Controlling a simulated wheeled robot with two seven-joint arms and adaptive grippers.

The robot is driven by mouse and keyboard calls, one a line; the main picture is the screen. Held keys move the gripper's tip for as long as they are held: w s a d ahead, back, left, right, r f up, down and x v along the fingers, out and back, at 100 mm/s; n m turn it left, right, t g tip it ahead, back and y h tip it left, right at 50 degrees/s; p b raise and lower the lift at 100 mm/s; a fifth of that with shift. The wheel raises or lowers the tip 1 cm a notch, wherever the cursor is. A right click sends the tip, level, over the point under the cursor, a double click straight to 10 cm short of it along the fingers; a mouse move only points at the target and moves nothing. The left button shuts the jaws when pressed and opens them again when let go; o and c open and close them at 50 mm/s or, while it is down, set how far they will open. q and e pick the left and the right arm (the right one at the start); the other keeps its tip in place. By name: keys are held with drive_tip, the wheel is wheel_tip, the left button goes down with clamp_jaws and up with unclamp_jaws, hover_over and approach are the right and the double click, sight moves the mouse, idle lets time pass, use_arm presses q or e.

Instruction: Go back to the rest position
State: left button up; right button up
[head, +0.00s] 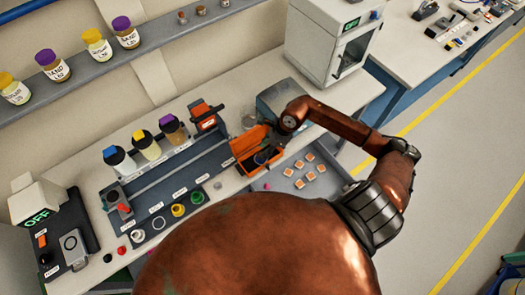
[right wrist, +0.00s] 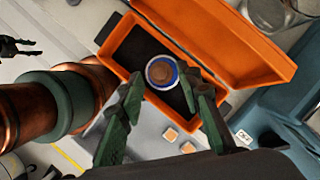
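My right gripper (head: 266,152) is over the open orange box (head: 240,150) on the bench. In the right wrist view its two dark green fingers (right wrist: 163,88) are spread apart, with nothing visibly clamped between them. Beyond the fingertips, a round item with a blue rim and brown centre (right wrist: 161,72) lies in the dark-lined orange box (right wrist: 112,53). The gripper hides part of the box in the head view.
A grey rack with capped bottles (head: 148,148) stands left of the box. Several small square pieces (head: 310,170) lie on a grey surface in front. A white cabinet (head: 318,40) stands behind, and a grey-blue device (head: 284,97) is close beside the gripper. Open floor (head: 450,170) lies right.

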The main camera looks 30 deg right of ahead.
drive_tip(key=v, duration=0.9)
drive_tip(key=shift+d+r, duration=0.2)
drive_tip(key=shift+r, duration=0.15)
drive_tip(key=shift+s, duration=0.2)
